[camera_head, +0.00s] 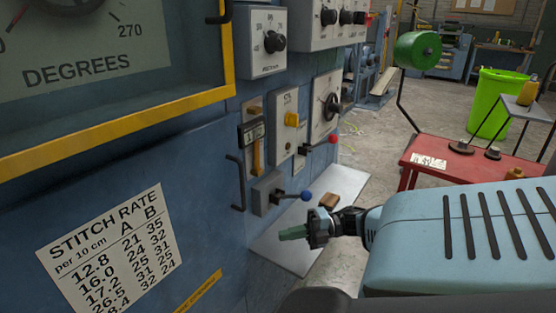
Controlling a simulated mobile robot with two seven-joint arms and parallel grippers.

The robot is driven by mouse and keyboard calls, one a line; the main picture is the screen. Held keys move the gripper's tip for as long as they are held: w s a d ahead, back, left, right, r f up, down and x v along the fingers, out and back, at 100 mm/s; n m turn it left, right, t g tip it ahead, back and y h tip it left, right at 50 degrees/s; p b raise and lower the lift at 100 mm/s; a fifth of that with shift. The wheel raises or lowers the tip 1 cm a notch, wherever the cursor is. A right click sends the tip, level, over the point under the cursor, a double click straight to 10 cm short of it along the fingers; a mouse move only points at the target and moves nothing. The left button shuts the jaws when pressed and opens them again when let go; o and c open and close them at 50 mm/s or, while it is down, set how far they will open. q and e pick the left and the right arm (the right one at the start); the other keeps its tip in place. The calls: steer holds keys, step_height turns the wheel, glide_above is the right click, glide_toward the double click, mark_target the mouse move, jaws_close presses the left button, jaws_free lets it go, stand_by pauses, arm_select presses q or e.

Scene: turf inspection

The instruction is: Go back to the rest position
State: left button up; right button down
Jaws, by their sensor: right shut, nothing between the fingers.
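My right gripper (293,233) shows at the lower middle, at the end of my light-blue right arm. Its greenish fingers are shut with nothing between them and point left toward the blue machine (190,150). It is in front of a pale plate (338,190) low beside the machine. A lever with a blue knob (306,196) is just above the gripper in the picture. Whether the gripper touches anything cannot be told, but it appears apart from the lever. My left gripper is not in view.
The machine panel carries dials, switches and a red-knobbed lever (333,139). A small brown block (329,201) lies on the plate. A red table (450,167) with small round parts, a green bin (496,100) and a green roller (417,50) stand right. Floor between is fairly clear.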

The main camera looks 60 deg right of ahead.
stand_by(0.3)
steer(key=s+a+f+m+h+p, duration=0.4)
steer(key=s+a+m+p, duration=0.15)
steer(key=a+m, duration=0.25)
steer(key=s+a+f+m+h+p, duration=0.3)
steer(key=s+a+m+h+p, duration=0.3)
steer(key=a, duration=0.3)
arm_select(q)
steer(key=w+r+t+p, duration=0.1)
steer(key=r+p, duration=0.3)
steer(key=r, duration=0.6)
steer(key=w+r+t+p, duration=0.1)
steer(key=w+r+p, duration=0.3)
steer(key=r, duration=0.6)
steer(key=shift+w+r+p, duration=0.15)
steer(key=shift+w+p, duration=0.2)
steer(key=shift+p, duration=0.1)
arm_select(e)
steer(key=s+a+r+m+g, duration=0.2)
steer(key=s+a+m, duration=0.3)
steer(key=a, duration=0.4)
steer(key=s+a+r+m+g, duration=0.2)
steer(key=s+a+r+m, duration=0.2)
steer(key=a, duration=0.5)
steer(key=shift+s+r+m+g, duration=0.35)
steer(key=shift+s+m, duration=0.2)
steer(key=shift+m, duration=0.15)
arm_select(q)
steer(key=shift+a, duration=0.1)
